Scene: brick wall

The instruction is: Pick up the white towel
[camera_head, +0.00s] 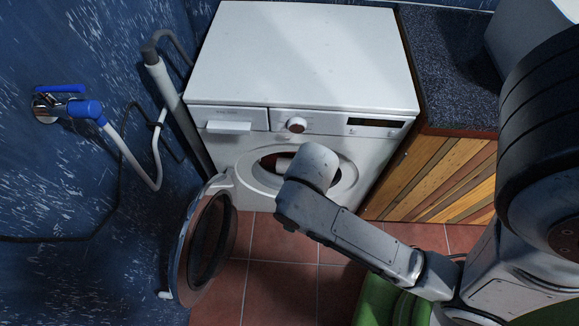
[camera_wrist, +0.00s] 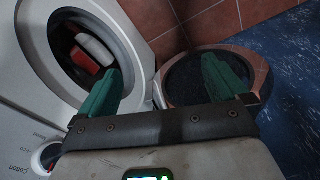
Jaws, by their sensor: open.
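A white bundle that looks like the towel (camera_wrist: 96,48) lies inside the drum of the washing machine in the wrist view. A red item (camera_wrist: 78,70) lies below and to the left of it. In the head view my arm hides the gripper and part of the opening.
The white washing machine (camera_head: 305,50) has its round door (camera_head: 208,245) swung open to the left. A dark-topped wooden cabinet (camera_head: 446,65) stands on the right. A blue wall with pipes and a tap (camera_head: 80,106) is on the left. Red floor tiles (camera_head: 275,285) lie in front.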

